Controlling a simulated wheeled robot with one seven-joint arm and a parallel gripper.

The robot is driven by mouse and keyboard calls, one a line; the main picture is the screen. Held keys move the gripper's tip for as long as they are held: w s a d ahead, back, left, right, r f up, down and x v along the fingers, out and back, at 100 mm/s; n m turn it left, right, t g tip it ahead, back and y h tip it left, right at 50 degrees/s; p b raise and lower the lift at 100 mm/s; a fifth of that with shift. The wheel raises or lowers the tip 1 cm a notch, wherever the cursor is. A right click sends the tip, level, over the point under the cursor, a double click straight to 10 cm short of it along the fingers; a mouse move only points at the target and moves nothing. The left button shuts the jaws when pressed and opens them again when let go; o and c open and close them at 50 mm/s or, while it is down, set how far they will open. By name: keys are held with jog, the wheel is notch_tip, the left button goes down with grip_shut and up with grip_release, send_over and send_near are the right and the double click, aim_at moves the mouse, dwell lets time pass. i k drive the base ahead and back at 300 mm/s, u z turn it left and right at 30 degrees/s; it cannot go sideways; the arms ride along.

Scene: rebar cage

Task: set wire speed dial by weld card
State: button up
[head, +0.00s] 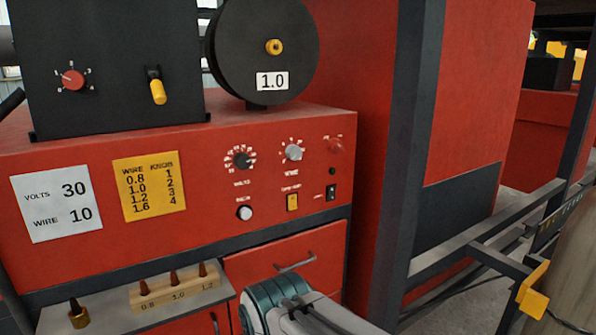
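The wire dial (293,152) is a small grey knob with white marks around it on the red welder's front panel. Its pointer setting is too small to read. Left of it is the black volts dial (241,160). The white card (56,202) at the left reads volts 30, wire 10. The yellow card (149,187) lists wire 0.8, 1.0, 1.2, 1.6 against knob 1, 2, 3, 4. A red knob (72,79) with marks is on the black box (110,50) above. A part of my arm shows at the bottom centre, but my gripper's fingers are not in view.
A black spool (262,45) labelled 1.0 stands on the welder. A yellow lever (157,86) is left of it. A shelf below holds a wooden block (172,292) with several brown tips and a brass piece (78,314). A dark post (413,150) stands right of the panel.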

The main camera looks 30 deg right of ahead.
aim_at(293, 151)
jog(key=k, duration=0.45)
jog(key=z, duration=0.75)
jog(key=i, duration=0.75)
jog(key=u, duration=1.25)
